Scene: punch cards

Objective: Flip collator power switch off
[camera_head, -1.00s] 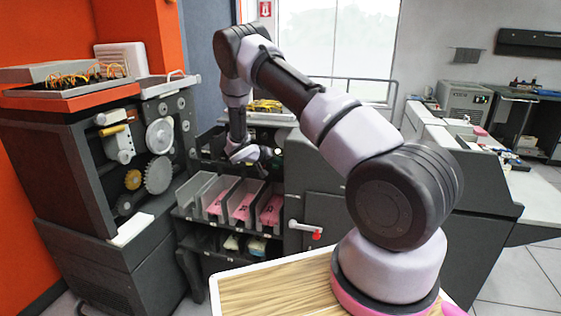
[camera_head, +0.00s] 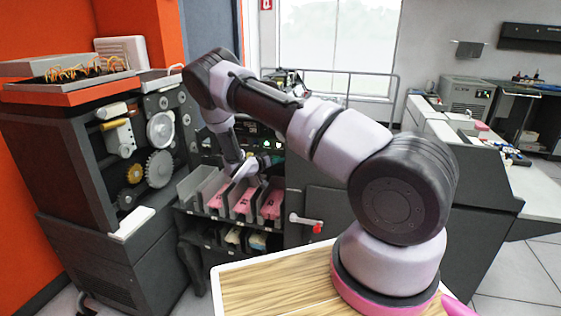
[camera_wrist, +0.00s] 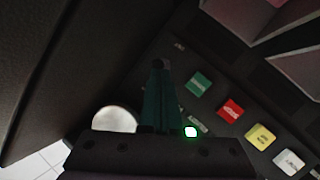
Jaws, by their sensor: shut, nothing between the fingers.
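The collator (camera_head: 325,207) is the dark machine in the middle of the head view, with pockets of pink cards on its front. My gripper is shut and empty; its dark fingers (camera_wrist: 158,68) lie close together over the collator's control panel in the wrist view. To their right are a green button (camera_wrist: 199,83), a red button (camera_wrist: 231,110), a yellow button (camera_wrist: 260,137) and a white button (camera_wrist: 289,162). A lit green lamp (camera_wrist: 191,132) shows beside the finger base. I cannot make out which part is the power switch. In the head view my wrist partly hides the panel.
Grey pockets with pink cards (camera_head: 243,202) stick out just below my wrist. A red-tipped lever (camera_head: 306,222) juts out to their right. A machine with gears (camera_head: 159,168) stands close on the left. A wooden top (camera_head: 275,288) lies in front of my arm's base.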

